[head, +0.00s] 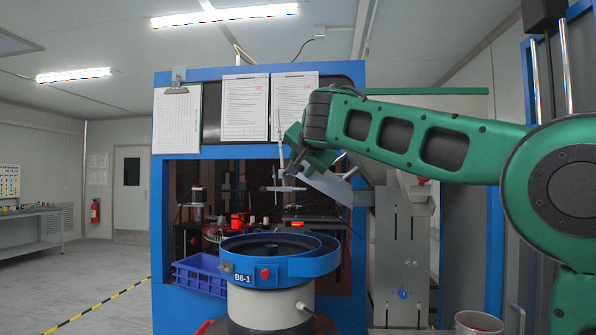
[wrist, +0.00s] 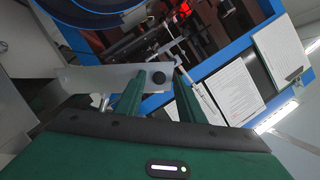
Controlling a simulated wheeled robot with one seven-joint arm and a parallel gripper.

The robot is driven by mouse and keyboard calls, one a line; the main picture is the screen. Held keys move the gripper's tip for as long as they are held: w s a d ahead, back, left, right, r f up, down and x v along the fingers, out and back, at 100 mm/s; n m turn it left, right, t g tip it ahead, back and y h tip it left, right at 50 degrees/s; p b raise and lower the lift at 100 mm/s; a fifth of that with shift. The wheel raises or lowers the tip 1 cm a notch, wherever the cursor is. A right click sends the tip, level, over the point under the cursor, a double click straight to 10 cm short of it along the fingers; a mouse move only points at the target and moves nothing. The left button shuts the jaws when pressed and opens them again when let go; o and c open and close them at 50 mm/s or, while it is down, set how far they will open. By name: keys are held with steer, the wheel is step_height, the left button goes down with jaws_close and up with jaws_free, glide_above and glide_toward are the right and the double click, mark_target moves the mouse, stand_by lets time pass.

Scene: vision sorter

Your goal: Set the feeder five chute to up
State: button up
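A grey metal chute plate (head: 328,186) sticks out to the left from a slotted grey stand (head: 390,240); I cannot tell its exact setting, and no feeder number shows on it. In the wrist view, a grey plate (wrist: 100,82) with a dark round knob (wrist: 158,77) crosses in front of my gripper. My gripper (head: 300,160) is at the upper left end of the chute in the head view. In the wrist view, its two green fingers (wrist: 159,80) are apart, with the knob seen between their tips. I cannot tell whether they touch it.
A blue-rimmed bowl feeder (head: 295,265) marked B6-1 stands in front of the blue machine frame (head: 160,250). A blue crate (head: 200,275) is behind it at left. Papers (head: 245,107) hang above the opening. A metal cup (head: 478,322) stands at lower right. Open floor lies left.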

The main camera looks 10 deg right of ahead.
steer(key=v, duration=1)
steer(key=shift+s, duration=0.3)
steer(key=s+d+f+n+g+h, duration=0.1)
steer(key=s+d+f+g, duration=0.45)
steer(key=d+f, duration=0.7)
steer(key=s+d+f+n+g+h, duration=0.1)
steer(key=s+d+f+g+h, duration=0.1)
steer(key=s+d+f, duration=1.05)
steer(key=s+f+g+y, duration=0.3)
steer(key=s+f+g, duration=0.4)
steer(key=s+f, duration=1.7)
step_height(320, 180, down, 3)
steer(key=shift+s+a+r+n+y, duration=0.15)
steer(key=shift+s+a+n+y, duration=0.15)
steer(key=shift+n+y, duration=0.1)
